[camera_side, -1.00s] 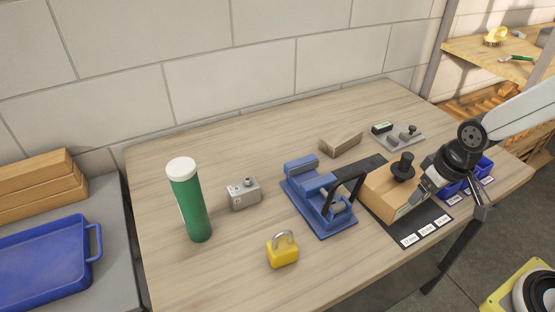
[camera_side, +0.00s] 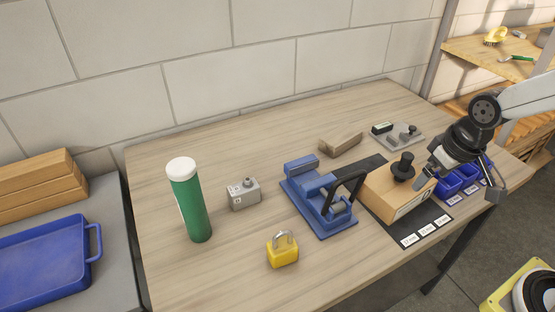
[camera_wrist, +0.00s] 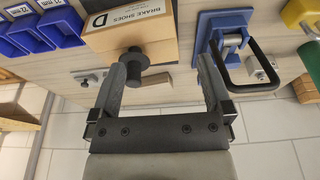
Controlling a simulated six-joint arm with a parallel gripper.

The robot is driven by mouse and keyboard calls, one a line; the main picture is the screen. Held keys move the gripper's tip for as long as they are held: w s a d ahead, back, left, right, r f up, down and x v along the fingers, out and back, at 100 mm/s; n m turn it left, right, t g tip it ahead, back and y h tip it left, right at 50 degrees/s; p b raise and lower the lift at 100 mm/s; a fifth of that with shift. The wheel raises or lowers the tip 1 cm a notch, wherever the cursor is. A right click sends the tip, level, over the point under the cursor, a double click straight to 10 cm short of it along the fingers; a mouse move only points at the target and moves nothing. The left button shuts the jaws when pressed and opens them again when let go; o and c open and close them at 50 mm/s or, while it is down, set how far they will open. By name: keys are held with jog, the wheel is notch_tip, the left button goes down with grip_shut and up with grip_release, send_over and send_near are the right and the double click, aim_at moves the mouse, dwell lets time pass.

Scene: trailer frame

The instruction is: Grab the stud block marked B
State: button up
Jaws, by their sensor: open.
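A small grey metal block with a stud on top (camera_side: 243,194) stands on the table between the green cylinder and the blue vise; its face mark is too small to read. In the wrist view a grey block (camera_wrist: 262,68) shows partly behind the black vise handle. My gripper (camera_side: 422,180) is at the right, beside the cardboard box and well away from that block. In the wrist view my gripper (camera_wrist: 165,75) is open, its fingers apart with nothing held.
The cardboard box (camera_side: 382,200), labelled brake shoes D, carries a black knob (camera_side: 403,168). The blue vise (camera_side: 322,208) stands between my gripper and the grey block. A yellow padlock (camera_side: 283,252), green cylinder (camera_side: 190,205), wooden block (camera_side: 341,145) and grey plate (camera_side: 410,139) are also on the table.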

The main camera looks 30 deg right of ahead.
jog(key=m+t+y, duration=0.1)
jog(key=m+t, duration=0.1)
jog(key=t, duration=0.8)
send_over(244, 194)
jog(key=d, duration=0.3)
jog(key=shift+s+f, duration=0.2)
jog(key=shift+f, duration=1)
jog(key=shift+s+f, duration=0.2)
jog(key=shift+f, duration=1)
jog(key=shift+f, duration=0.15)
jog(key=shift+f, duration=1.6)
jog(key=shift+f, duration=0.15)
